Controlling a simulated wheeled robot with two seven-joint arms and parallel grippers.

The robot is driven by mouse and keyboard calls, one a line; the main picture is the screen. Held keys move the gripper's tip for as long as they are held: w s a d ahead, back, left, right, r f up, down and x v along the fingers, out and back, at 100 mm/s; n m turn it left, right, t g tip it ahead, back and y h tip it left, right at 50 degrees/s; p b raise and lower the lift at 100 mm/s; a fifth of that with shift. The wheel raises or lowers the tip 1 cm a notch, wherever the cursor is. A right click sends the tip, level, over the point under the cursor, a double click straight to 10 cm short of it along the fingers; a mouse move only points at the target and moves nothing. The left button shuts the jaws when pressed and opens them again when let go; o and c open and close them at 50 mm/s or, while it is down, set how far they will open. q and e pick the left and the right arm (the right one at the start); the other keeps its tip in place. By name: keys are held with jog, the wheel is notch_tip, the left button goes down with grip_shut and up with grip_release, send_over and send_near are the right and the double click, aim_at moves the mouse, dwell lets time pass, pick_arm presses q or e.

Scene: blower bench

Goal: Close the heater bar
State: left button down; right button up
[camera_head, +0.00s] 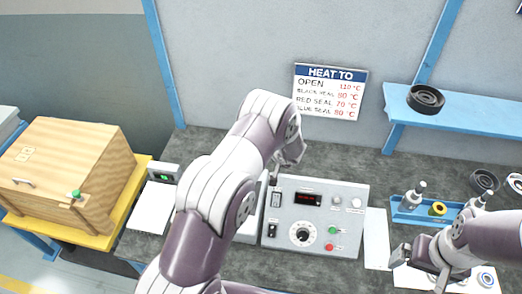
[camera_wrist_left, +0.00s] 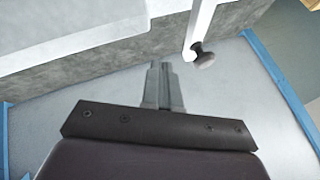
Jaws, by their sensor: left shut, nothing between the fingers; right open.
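In the left wrist view a pale narrow bar (camera_wrist_left: 202,22) comes down from the top and ends in a dark round knob (camera_wrist_left: 204,56). It looks like the heater bar. My left gripper (camera_wrist_left: 161,66) is shut and empty, its fingertips just left of the knob with a gap between. In the head view my left arm crosses the bench and hides most of the white machine (camera_head: 249,232) left of the control panel (camera_head: 318,212); the bar cannot be made out there. My right gripper (camera_head: 418,267) is open and empty at the lower right, over a white sheet.
A wooden box (camera_head: 65,175) stands on a yellow base at the left. A small green display (camera_head: 163,173) sits beside it. A blue holder (camera_head: 425,212) with small parts and dark rings (camera_head: 484,181) lie at the right. A blue shelf (camera_head: 455,110) holds a black ring (camera_head: 425,98).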

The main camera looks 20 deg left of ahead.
pick_arm(q)
jog(key=a, duration=0.1)
jog(key=a+p, duration=0.1)
jog(key=a, duration=0.2)
jog(key=shift+w+a+f, duration=0.3)
jog(key=shift+w+f, duration=0.05)
jog(key=shift+p, duration=0.3)
jog(key=s+a+n+g+y, duration=0.1)
jog(key=s+a+n+g, duration=0.6)
jog(key=s+a+n, duration=0.4)
jog(key=shift+n+y+p, duration=0.3)
jog(key=shift+n+p, duration=0.05)
jog(key=shift+n, duration=0.45)
